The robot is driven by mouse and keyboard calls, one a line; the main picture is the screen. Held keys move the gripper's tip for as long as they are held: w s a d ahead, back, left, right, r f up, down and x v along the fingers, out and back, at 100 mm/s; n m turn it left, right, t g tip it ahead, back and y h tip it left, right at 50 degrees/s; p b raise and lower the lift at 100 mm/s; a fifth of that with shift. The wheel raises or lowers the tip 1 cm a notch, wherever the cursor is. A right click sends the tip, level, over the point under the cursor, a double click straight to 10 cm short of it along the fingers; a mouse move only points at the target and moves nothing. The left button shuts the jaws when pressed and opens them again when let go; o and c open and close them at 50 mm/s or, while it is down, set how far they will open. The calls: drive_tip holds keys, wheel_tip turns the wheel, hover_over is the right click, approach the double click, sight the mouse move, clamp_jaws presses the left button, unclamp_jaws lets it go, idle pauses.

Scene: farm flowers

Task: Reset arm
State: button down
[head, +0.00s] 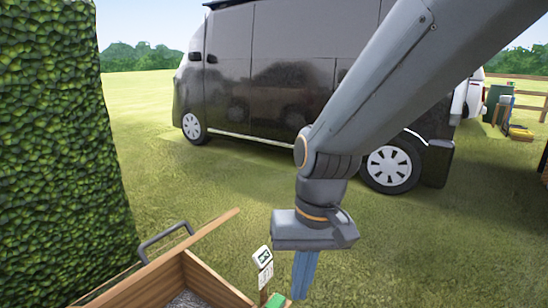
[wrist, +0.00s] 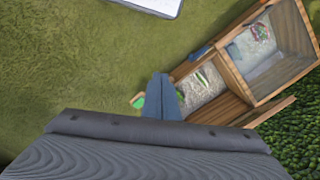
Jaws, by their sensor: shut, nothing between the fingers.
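My arm reaches in from the upper right of the head view and bends down at the wrist. My gripper (head: 303,290) points down at the lower middle of the head view, its blue fingers together and nothing between them. The shut fingers also show in the wrist view (wrist: 160,84). In the head view they hang just right of a small sign (head: 264,262) and the wooden planter box (head: 205,282). The lower ends of the fingers are near the bottom edge of the head view.
A tall green hedge (head: 60,150) stands at the left. A dark van (head: 275,70) is parked on the grass behind my arm. The wooden box shows compartments in the wrist view (wrist: 236,82). A green item (wrist: 138,101) lies left of the fingers. Open grass (wrist: 70,60) is free.

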drive_tip(key=s+d+r+n+p, duration=0.1)
drive_tip(key=s+d+r+n, duration=0.15)
drive_tip(key=s+d, duration=0.3)
drive_tip(key=d+r+m+h+p, duration=0.1)
drive_tip(key=d+r+m+p, duration=0.3)
drive_tip(key=d+r+p, duration=0.5)
wheel_tip(320, 180, up, 2)
drive_tip(key=p, duration=1)
drive_tip(key=shift+s+r, duration=0.25)
drive_tip(key=shift+s, duration=0.1)
